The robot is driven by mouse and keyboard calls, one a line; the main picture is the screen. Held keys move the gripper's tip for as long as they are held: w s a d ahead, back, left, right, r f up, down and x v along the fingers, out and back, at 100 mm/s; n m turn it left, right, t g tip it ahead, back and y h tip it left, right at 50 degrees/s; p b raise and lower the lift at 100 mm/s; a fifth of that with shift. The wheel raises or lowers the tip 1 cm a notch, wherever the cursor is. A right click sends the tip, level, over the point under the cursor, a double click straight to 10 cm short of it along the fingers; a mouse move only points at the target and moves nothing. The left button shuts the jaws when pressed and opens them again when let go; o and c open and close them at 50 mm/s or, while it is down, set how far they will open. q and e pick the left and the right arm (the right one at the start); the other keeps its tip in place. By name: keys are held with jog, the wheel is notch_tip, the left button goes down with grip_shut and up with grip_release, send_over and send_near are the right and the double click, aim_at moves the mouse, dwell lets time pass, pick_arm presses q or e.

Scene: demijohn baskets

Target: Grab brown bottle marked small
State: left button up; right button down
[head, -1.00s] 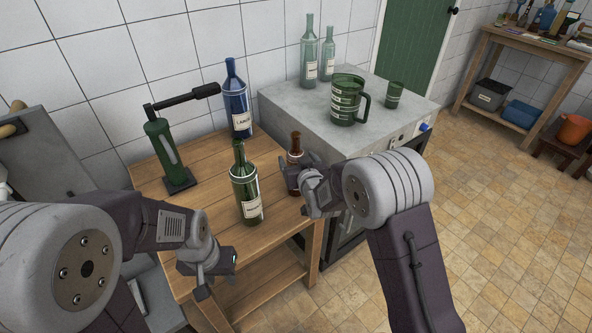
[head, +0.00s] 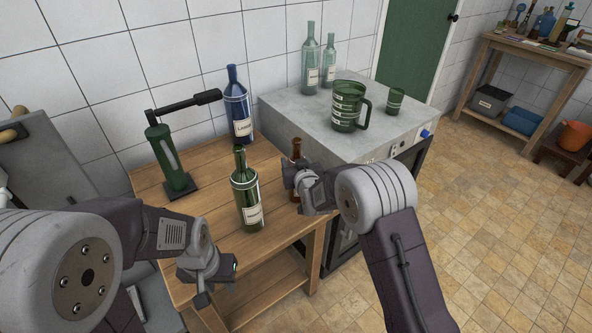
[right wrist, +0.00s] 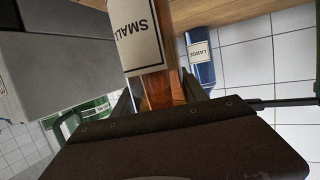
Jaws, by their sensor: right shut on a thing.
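The brown bottle (head: 296,148) stands upright near the right edge of the wooden table. Its lower part is partly hidden behind my right gripper (head: 292,180). In the right wrist view the amber bottle (right wrist: 161,92) is between my fingers, and its white label reads "SMALL" upside down. My right gripper is shut on it. I cannot tell whether its base is off the table. My left gripper (head: 219,285) hangs in front of the table's near edge, empty, with its fingers apart.
A green bottle (head: 246,195) stands left of the brown one. A blue bottle (head: 238,108) and a green corking tool (head: 168,160) stand behind on the table (head: 205,195). The grey-topped cabinet (head: 300,118) at right bears a green jug (head: 347,108), a cup and pale bottles.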

notch_tip(320, 180, up, 5)
jog(key=shift+f+p, duration=0.2)
jog(key=shift+p, duration=0.3)
jog(key=s+d+r, duration=0.6)
jog(key=s, duration=0.3)
jog(key=shift+s+d+r, duration=0.2)
jog(key=shift+s+d, duration=0.05)
jog(key=shift+d, duration=0.15)
